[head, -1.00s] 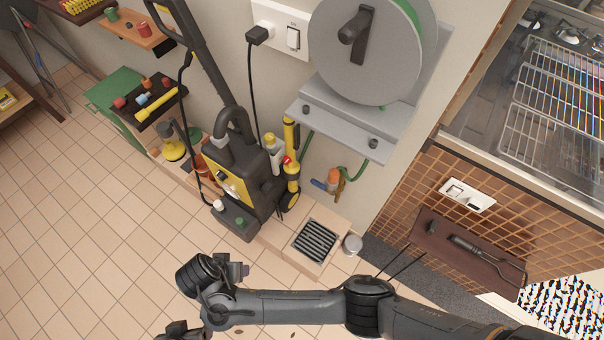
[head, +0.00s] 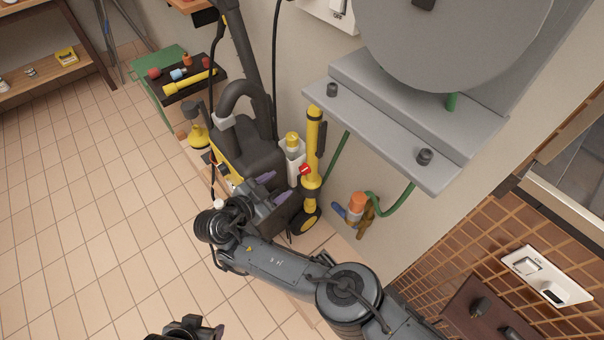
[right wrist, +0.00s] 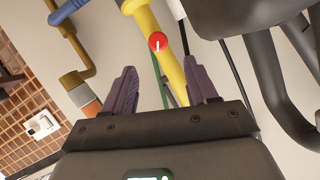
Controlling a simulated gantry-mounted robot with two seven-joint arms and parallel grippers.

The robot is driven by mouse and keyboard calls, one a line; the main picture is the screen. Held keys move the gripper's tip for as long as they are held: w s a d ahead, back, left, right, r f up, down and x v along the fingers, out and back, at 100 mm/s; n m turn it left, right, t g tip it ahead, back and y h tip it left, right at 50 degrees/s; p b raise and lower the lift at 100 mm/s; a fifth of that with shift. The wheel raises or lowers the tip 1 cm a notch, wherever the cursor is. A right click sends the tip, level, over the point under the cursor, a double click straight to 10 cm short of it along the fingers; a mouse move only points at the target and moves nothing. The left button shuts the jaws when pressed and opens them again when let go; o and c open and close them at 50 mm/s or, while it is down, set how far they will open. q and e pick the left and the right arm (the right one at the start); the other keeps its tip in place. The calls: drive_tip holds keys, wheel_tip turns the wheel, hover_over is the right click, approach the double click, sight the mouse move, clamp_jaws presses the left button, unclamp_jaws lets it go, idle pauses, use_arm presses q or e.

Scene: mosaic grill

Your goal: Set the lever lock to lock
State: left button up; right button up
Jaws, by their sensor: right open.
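The lever lock seems to be the small round red knob with a white line (right wrist: 158,41) on the yellow wand (right wrist: 172,66). The knob also shows in the head view (head: 305,170), on the upright yellow wand (head: 313,140) beside the black and yellow pressure washer (head: 250,150). My right gripper (head: 274,187) is open and empty, in front of the washer and left of the wand. In the right wrist view, the knob lies beyond the purple fingertips (right wrist: 160,84), between their lines and apart from them. My left gripper (head: 190,328) is cut off at the bottom edge; its jaws are unclear.
A white bottle with a yellow cap (head: 292,155) stands between washer and wand. A grey hose reel shelf (head: 390,130) juts from the wall above. A tap with an orange connector (head: 357,203) is right of the wand. The tiled floor at left (head: 90,220) is clear.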

sight(302, 171)
drive_tip(key=b+x, duration=0.1)
drive_tip(key=x, duration=0.1)
drive_tip(key=b+x, duration=0.2)
drive_tip(key=x, duration=0.1)
drive_tip(key=b+x, duration=0.2)
drive_tip(key=x, duration=0.1)
drive_tip(key=shift+d+f, duration=0.15)
drive_tip(key=shift+f, duration=0.3)
drive_tip(key=shift+w+d+b, duration=0.6)
drive_tip(key=shift+b, duration=0.3)
